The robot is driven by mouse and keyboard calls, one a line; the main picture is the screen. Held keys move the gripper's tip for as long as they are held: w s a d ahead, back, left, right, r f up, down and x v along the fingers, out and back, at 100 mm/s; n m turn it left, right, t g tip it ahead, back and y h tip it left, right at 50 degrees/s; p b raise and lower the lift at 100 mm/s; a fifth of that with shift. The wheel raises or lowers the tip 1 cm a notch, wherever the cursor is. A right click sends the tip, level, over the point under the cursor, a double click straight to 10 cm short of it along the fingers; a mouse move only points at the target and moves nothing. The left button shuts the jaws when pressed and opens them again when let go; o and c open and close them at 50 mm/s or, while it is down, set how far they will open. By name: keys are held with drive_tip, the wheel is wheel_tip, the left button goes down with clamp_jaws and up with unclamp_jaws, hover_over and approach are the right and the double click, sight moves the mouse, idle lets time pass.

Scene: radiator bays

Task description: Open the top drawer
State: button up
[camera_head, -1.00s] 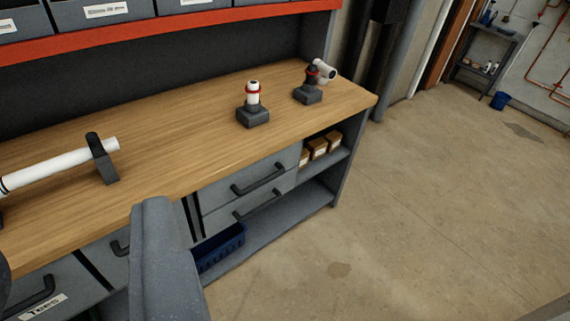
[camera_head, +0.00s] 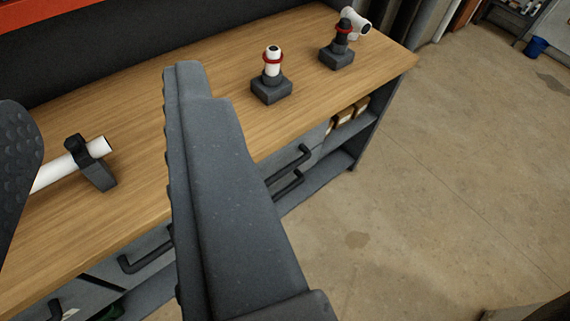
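My gripper (camera_head: 100,92) is open and empty. Its large grey right finger (camera_head: 225,200) crosses the middle of the view, and its dark dotted left finger (camera_head: 15,150) shows at the left edge. Beyond the right finger, a bench drawer has a black upper handle (camera_head: 290,163), with a lower drawer handle (camera_head: 288,186) just beneath it. The right finger hides much of these drawer fronts. Another black handle (camera_head: 146,256) shows left of that finger, below the worktop. I cannot tell which drawer the task means. No handle is between my fingers.
The wooden worktop (camera_head: 120,210) holds a white pipe (camera_head: 62,172) on a dark clamp stand (camera_head: 95,170), a white fitting with a red ring (camera_head: 272,64), and a second fitting (camera_head: 342,38). Small boxes (camera_head: 350,112) sit on the right shelf. Floor at right is clear.

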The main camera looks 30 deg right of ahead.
drive_tip(key=shift+o, duration=0.5)
drive_tip(key=shift+w, duration=0.1)
drive_tip(key=w+d+f+m+h+b, duration=0.1)
drive_tip(key=w+d+f+m, duration=0.2)
drive_tip(key=w+d+f, duration=0.5)
drive_tip(key=w+d+f+m+b, duration=0.1)
drive_tip(key=w+d+f+m, duration=0.1)
drive_tip(key=w+f, duration=0.7)
drive_tip(key=w+d+f+m+h, duration=0.1)
drive_tip(key=w+d+f+m, duration=0.3)
drive_tip(key=f, duration=0.8)
drive_tip(key=w+d+f+m+y+b, duration=0.1)
drive_tip(key=w+d+f, duration=0.15)
drive_tip(key=f, duration=0.65)
drive_tip(key=w+d+f+m, duration=0.15)
drive_tip(key=d+f, duration=0.25)
drive_tip(key=f, duration=0.5)
drive_tip(key=m+b, duration=0.4)
drive_tip(key=m, duration=0.2)
approach(287, 169)
drive_tip(key=x, duration=0.6)
drive_tip(key=f+x, duration=0.1)
drive_tip(key=x, duration=0.3)
drive_tip(key=shift+d+f, duration=0.1)
drive_tip(key=shift+f, duration=0.05)
drive_tip(key=shift+w, duration=0.3)
